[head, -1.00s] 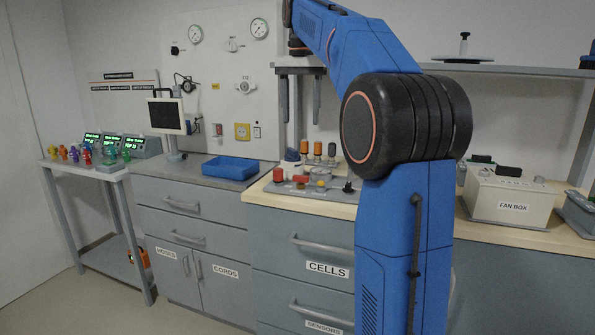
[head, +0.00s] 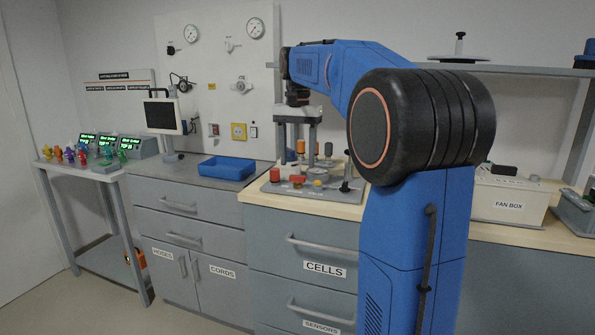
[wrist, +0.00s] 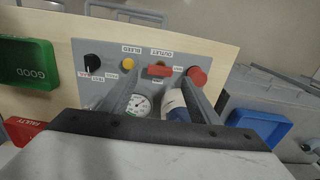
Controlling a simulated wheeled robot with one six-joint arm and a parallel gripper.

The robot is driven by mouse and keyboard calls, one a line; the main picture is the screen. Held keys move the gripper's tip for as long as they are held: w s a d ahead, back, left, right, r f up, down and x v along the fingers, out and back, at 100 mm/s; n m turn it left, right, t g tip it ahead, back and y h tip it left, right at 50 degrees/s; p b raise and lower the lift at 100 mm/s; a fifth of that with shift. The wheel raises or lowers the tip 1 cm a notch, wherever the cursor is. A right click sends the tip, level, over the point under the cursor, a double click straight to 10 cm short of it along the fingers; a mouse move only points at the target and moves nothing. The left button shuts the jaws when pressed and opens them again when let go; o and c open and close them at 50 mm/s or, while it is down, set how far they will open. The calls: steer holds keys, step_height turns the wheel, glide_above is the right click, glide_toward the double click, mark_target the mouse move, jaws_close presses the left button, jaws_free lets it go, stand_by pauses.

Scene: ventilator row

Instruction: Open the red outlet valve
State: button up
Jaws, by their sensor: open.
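The red outlet valve (wrist: 161,71) sits on a grey panel (wrist: 215,58), near a label reading OUTLET. Its short red handle lies crosswise in the wrist view. In the head view the valve (head: 297,180) is small, between a red mushroom button (head: 275,174) and a yellow knob (head: 318,183). My gripper (wrist: 160,83) is open and empty. Its two fingers point down toward the panel, one on each side of the valve in the wrist view. In the head view my gripper (head: 297,148) hangs above the panel, apart from the valve.
A black knob (wrist: 92,62) and a round gauge (wrist: 138,104) are also on the panel. A green GOOD bin (wrist: 27,62), a red FAULTY bin (wrist: 18,130) and a blue bin (wrist: 262,125) lie around it. A FAN BOX (head: 510,203) stands right on the counter.

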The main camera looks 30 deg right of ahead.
mark_target(298, 178)
steer(key=shift+f, duration=2.2)
steer(key=c, duration=1.1)
